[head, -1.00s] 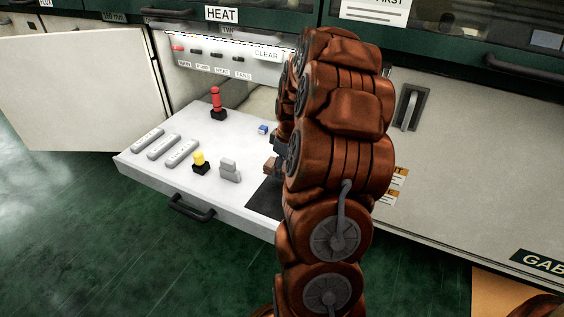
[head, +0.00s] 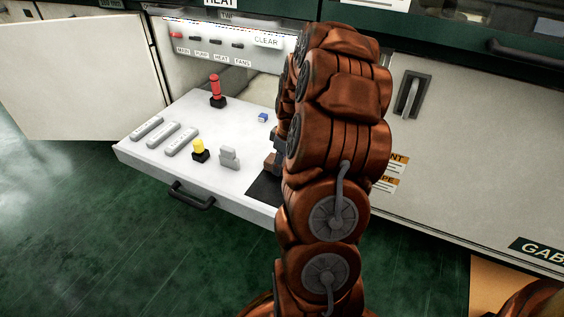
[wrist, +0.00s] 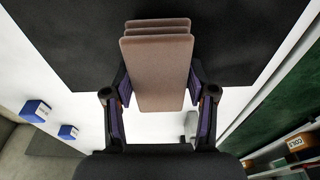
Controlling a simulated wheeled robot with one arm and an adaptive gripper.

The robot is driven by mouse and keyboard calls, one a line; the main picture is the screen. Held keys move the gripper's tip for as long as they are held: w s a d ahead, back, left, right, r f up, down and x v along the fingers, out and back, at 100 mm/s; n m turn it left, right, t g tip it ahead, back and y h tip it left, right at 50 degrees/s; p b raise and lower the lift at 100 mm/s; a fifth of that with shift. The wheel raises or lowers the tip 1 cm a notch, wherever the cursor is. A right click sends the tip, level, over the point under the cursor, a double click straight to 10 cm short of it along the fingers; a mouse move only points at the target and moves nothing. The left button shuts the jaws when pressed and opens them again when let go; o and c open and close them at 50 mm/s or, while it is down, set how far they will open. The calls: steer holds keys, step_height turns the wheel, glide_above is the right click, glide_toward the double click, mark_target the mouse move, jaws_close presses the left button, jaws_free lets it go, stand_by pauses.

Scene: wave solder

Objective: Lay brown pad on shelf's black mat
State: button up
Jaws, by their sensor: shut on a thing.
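A brown pad (wrist: 158,85) is between the fingers of my gripper (wrist: 158,78) in the wrist view. My gripper is shut on it, with a purple-lined finger on each side. Further brown edges show behind its far end; I cannot tell whether they are layers or other pads. The black mat (wrist: 85,45) lies behind the pad in the wrist view. In the head view the mat (head: 264,188) is on the right part of the pulled-out white shelf (head: 235,187). The pad (head: 269,162) shows just above the mat there. My arm hides most of the gripper and mat; contact cannot be told.
A grey block (head: 229,158), yellow button (head: 200,149), red-topped lever (head: 215,90) and small blue block (head: 262,117) stand on the shelf left of the mat. Several grey bars lie at its left. An open white door (head: 80,80) is farther left.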

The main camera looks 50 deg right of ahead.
steer(key=shift+f, duration=0.4)
steer(key=o, duration=1.1)
steer(key=r, duration=0.4)
steer(key=s+r, duration=0.1)
steer(key=r, duration=0.6)
steer(key=shift+s+d+r, duration=0.3)
steer(key=shift+s+r, duration=0.05)
steer(key=shift+r, duration=0.05)
